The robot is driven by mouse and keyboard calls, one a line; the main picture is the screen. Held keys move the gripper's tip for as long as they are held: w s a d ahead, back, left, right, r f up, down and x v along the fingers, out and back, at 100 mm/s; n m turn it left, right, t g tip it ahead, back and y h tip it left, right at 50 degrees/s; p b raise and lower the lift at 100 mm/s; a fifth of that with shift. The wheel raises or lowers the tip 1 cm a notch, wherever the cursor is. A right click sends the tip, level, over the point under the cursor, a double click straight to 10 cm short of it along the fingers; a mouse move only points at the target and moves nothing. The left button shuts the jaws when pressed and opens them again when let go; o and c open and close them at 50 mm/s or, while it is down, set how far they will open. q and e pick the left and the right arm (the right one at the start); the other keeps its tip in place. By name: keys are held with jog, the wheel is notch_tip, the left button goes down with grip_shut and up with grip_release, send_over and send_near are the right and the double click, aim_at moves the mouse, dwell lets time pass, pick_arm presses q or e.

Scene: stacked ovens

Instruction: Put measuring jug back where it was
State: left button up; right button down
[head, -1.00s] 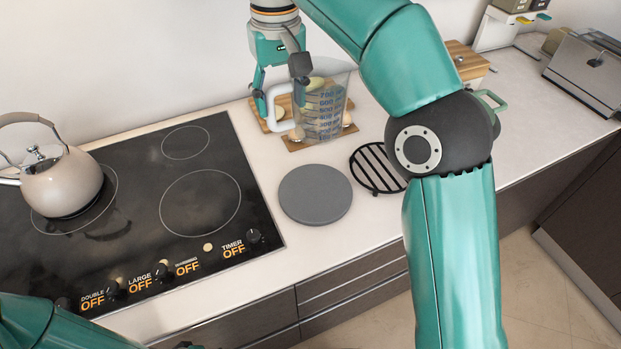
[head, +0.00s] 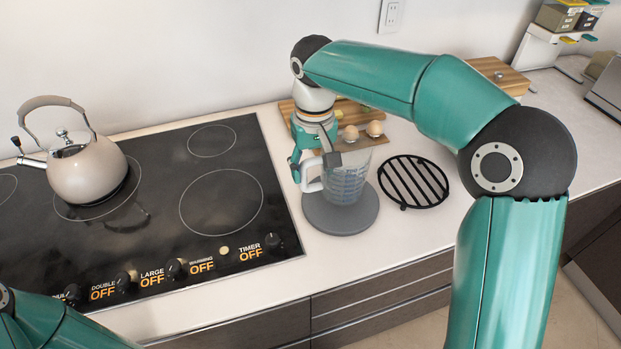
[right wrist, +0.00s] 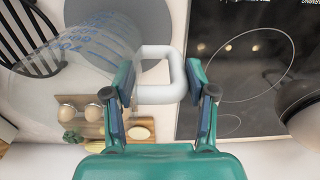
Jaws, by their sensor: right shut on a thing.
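The measuring jug (head: 348,182) is clear, with blue markings and a white handle (head: 313,186). In the head view it appears upright over the round grey mat (head: 340,222); I cannot tell whether its base touches the mat. My right gripper (head: 316,168) is shut on the handle, on the jug's left side. In the right wrist view, the handle (right wrist: 160,75) lies between the fingers of my right gripper (right wrist: 160,92), and the clear jug body (right wrist: 80,60) is to the left. My left gripper is out of view; only part of the left arm shows at bottom left.
A black trivet (head: 413,181) lies right of the mat. Two eggs (head: 374,129) rest on a wooden holder behind the jug, near a wooden board (head: 288,108). The black hob (head: 165,215) with a kettle (head: 88,170) is to the left. The counter's front strip is clear.

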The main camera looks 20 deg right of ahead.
aim_at(312, 187)
jog(key=shift+f, duration=1.6)
jog(key=shift+f, duration=0.15)
jog(key=shift+c, duration=1.8)
grip_release()
notch_tip(312, 187, up, 12)
jog(key=shift+s+r+p, duration=0.1)
jog(key=shift+r+p, duration=0.05)
jog(key=shift+p, duration=0.35)
